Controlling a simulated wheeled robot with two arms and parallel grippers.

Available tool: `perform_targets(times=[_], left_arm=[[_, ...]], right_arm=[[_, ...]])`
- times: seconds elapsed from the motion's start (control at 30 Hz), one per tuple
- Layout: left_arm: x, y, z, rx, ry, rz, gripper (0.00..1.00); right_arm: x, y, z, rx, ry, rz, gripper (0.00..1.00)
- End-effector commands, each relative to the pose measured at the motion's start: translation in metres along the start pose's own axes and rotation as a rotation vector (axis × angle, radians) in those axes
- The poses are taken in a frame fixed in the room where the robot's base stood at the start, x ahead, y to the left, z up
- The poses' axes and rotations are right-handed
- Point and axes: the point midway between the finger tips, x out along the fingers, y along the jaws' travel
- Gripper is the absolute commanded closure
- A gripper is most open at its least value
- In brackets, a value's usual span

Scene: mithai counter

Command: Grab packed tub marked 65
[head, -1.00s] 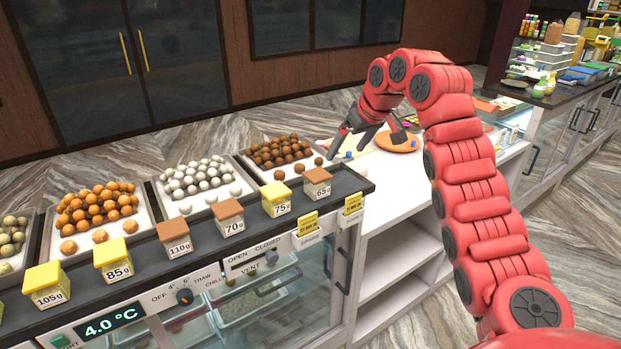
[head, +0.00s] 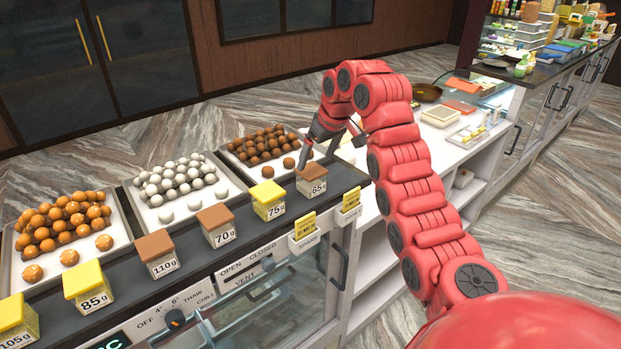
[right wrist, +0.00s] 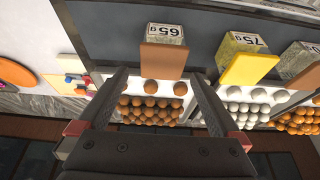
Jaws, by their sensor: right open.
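The tub marked 65 g (head: 312,184), a small clear box with a brown lid, stands on the dark counter ledge at the right end of the tub row. My right gripper (head: 331,157) is open, just behind and above this tub. In the right wrist view the tub (right wrist: 164,57) appears upside down, straight ahead between the lines of the open fingers (right wrist: 159,78) and beyond their tips. Nothing is between the fingers. My left gripper is not in view.
The yellow-lidded 75 g tub (head: 268,201) stands close on the left, then the 70 g tub (head: 217,226) and others. Trays of round sweets (head: 180,184) lie behind the ledge. Yellow tags (head: 305,224) hang on the front. A white counter with trays continues right.

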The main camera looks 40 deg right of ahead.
Motion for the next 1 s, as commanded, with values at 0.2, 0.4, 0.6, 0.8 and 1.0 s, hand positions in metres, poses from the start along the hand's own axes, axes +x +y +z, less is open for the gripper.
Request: perform_targets(times=[0.2, 0.4, 0.6, 0.8, 1.0], left_arm=[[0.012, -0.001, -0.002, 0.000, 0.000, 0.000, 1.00], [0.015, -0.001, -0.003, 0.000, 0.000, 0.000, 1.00], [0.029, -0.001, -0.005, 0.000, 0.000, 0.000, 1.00], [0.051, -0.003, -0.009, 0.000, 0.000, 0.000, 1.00], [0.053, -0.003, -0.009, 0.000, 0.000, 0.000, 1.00]], right_arm=[[0.026, -0.002, -0.001, 0.000, 0.002, -0.005, 0.00], [0.037, 0.000, 0.000, 0.001, 0.000, 0.000, 0.00], [0.050, -0.004, -0.002, 0.000, 0.001, -0.003, 0.00], [0.075, -0.004, -0.001, 0.002, -0.004, -0.002, 0.00], [0.089, -0.004, 0.000, -0.001, -0.002, 0.000, 0.00]])
